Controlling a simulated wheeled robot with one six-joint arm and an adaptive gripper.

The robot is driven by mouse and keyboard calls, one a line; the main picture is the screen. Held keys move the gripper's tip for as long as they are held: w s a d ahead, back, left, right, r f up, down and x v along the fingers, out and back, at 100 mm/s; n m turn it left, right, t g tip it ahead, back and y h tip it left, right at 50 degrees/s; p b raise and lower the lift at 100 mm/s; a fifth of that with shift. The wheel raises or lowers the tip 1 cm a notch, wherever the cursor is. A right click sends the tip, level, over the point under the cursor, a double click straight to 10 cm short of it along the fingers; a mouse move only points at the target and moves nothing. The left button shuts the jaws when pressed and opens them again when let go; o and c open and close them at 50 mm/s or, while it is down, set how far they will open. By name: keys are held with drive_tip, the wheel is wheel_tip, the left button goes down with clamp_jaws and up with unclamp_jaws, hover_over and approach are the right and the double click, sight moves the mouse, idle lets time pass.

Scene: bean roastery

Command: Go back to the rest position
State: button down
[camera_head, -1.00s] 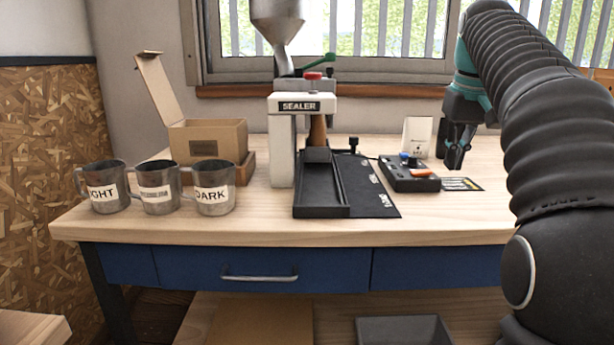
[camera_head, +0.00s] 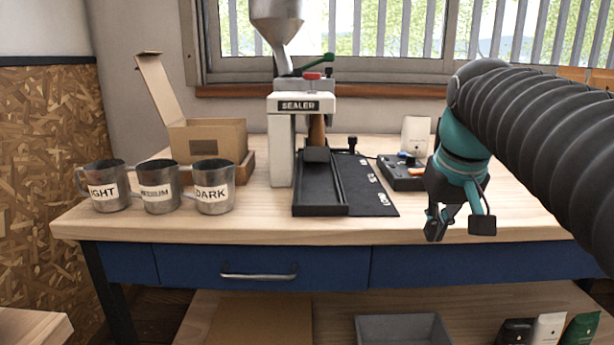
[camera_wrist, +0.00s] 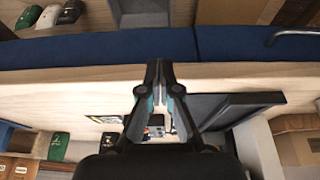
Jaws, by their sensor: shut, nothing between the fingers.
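My gripper (camera_head: 436,226) is shut and empty in the head view. It hangs in front of the right part of the wooden workbench (camera_head: 300,228), close to its front edge, apart from the objects there. My teal wrist and black ribbed arm reach in from the right. In the wrist view my gripper (camera_wrist: 158,72) points across the bench edge, its two fingertips together, with nothing held.
The sealer (camera_head: 297,105) stands mid-bench with a black tray (camera_head: 322,200). Three labelled metal mugs and an open cardboard box (camera_head: 215,140) are left. A small control box (camera_head: 403,180) stands behind my gripper. A grey bin (camera_head: 400,330) and several bags sit on the lower shelf.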

drive_tip(key=s+a+f, duration=0.2)
drive_tip(key=s+f, duration=0.5)
drive_tip(key=f, duration=0.2)
drive_tip(key=s+a+f+t, duration=0.1)
drive_tip(key=s+a+f, duration=0.1)
drive_tip(key=s+f, duration=0.5)
wheel_tip(320, 180, down, 2)
drive_tip(key=shift+a+f+t, duration=0.15)
drive_tip(key=shift+f+t, duration=0.05)
drive_tip(key=shift+t, duration=0.1)
